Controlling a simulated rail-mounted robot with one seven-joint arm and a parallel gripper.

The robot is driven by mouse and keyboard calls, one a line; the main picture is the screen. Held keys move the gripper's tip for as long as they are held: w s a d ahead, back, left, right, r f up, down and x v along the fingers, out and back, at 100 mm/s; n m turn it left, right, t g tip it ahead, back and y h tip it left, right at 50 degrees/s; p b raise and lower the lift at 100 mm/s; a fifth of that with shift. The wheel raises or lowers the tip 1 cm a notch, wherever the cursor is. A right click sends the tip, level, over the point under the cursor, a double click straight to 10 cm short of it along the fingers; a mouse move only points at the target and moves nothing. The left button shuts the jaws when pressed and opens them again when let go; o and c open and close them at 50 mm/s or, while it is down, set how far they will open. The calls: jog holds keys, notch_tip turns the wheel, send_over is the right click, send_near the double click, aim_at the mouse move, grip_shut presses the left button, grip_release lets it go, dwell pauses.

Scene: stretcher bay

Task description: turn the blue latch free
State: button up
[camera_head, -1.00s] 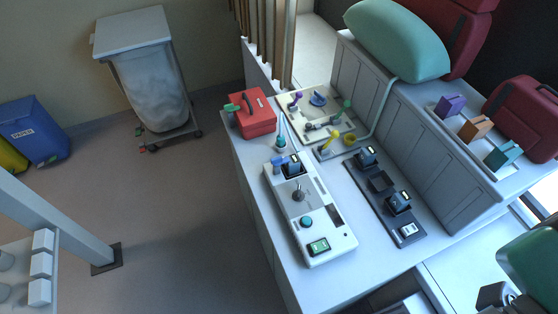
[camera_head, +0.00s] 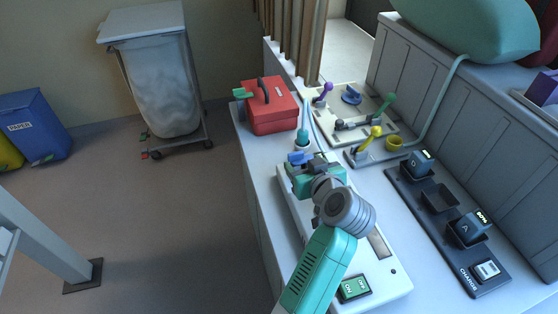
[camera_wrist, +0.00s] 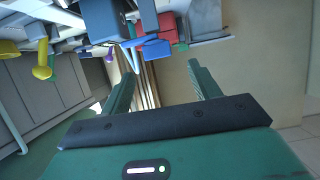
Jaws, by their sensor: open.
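A small blue latch (camera_head: 299,157) stands at the far end of the white device (camera_head: 385,290), beside a dark block that my gripper now largely covers in the head view. In the wrist view the blue latch (camera_wrist: 155,50) shows ahead, near the gap between my fingertips. My gripper (camera_wrist: 161,70) is open, its two green fingers apart with nothing between them. In the head view my gripper (camera_head: 312,172) is over the far part of the device, close to the latch. Whether it touches the latch cannot be told.
A cream panel (camera_head: 375,132) carries purple, blue and green handles. A yellow lever (camera_head: 370,138) and a dark tray (camera_head: 452,240) with blocks lie right. A grey wall bounds the right side.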

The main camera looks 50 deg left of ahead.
aim_at(296, 153)
jog(key=x, duration=0.3)
jog(key=b+x, duration=0.1)
jog(key=x, duration=0.3)
jog(key=shift+w+a+b, duration=0.2)
jog(key=shift+w+b, duration=0.1)
jog(key=shift+w, duration=0.05)
jog(key=shift+r, duration=0.1)
jog(key=c, duration=1)
